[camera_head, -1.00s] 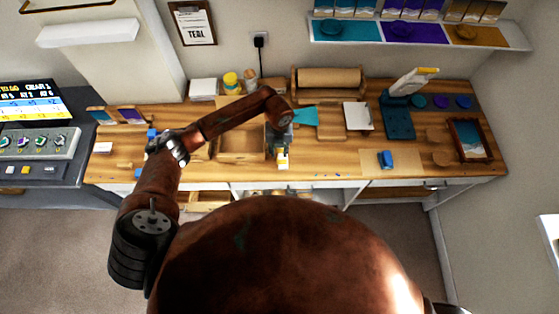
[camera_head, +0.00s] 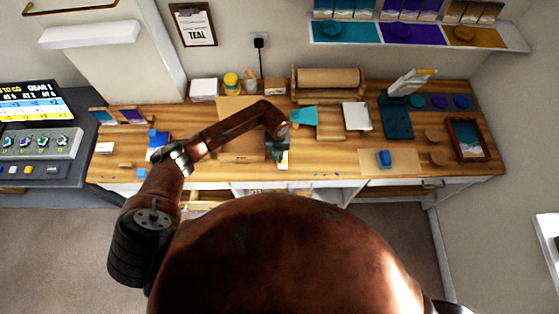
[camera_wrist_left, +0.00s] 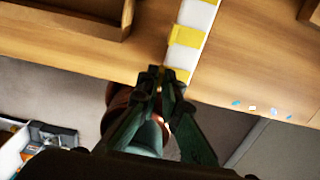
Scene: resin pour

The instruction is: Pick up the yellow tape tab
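Yellow tape tabs sit on a white strip at the bench's front edge. In the left wrist view one yellow tab (camera_wrist_left: 186,36) lies across the white strip (camera_wrist_left: 198,13), and another yellow tab (camera_wrist_left: 181,75) shows at the edge, just beside my fingertips and partly hidden by them. My left gripper (camera_wrist_left: 161,74) points at that lower tab. Its fingertips are close together, and I cannot tell whether they touch or have anything between them. In the head view my left gripper (camera_head: 279,147) is over the front of the bench, largely covering the strip. My right gripper is out of view.
A wooden tray (camera_wrist_left: 62,20) lies left of the strip in the wrist view. Small coloured chips (camera_wrist_left: 262,110) lie near the bench edge to the right.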

